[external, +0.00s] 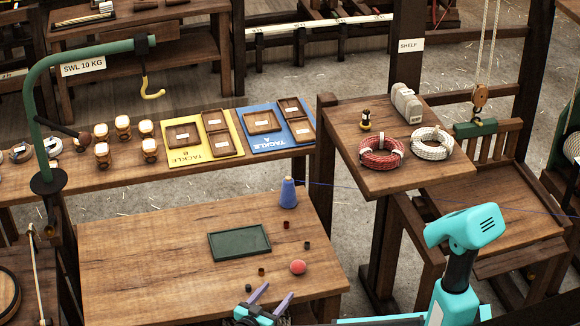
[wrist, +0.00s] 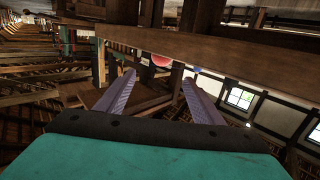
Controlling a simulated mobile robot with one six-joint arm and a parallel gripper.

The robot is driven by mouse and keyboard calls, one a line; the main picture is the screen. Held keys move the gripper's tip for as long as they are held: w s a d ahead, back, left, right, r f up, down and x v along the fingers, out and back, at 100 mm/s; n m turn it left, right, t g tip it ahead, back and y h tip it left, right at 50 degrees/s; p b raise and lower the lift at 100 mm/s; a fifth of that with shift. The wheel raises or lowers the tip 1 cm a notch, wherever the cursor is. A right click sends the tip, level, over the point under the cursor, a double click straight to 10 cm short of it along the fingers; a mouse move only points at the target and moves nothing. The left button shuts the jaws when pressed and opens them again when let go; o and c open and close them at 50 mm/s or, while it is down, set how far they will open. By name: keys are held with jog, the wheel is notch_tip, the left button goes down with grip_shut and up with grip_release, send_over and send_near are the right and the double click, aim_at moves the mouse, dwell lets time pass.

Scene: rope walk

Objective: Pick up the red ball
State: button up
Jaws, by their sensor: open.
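The red ball (external: 298,267) rests on the wooden table (external: 140,255), near its front right part. My gripper (external: 273,294) is at the table's front edge, to the left of the ball and nearer the camera. Its two purple fingers are spread apart with nothing between them. In the wrist view the ball (wrist: 160,60) shows partly, beyond the tips of my open gripper (wrist: 158,82). The ball's lower part shows there, below a wooden edge.
A green tray (external: 240,242) lies left of and behind the ball. A blue cone-shaped spool (external: 288,193) stands at the table's back right. Several small dark and brown pieces (external: 262,271) lie around the ball. A raised shelf (external: 375,185) with rope coils stands to the right.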

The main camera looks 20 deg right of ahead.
aim_at(295, 274)
jog(key=p+x, duration=0.1)
jog(key=x, duration=0.7)
jog(key=shift+w+d, duration=0.1)
jog(key=shift+w+f, duration=0.1)
jog(key=shift+w, duration=0.05)
jog(key=shift+w+d, duration=0.1)
jog(key=shift+d, duration=0.05)
jog(key=shift+p+x, duration=0.6)
jog(key=shift+x, duration=1.9)
jog(key=shift+f, duration=0.2)
jog(key=c, duration=1.1)
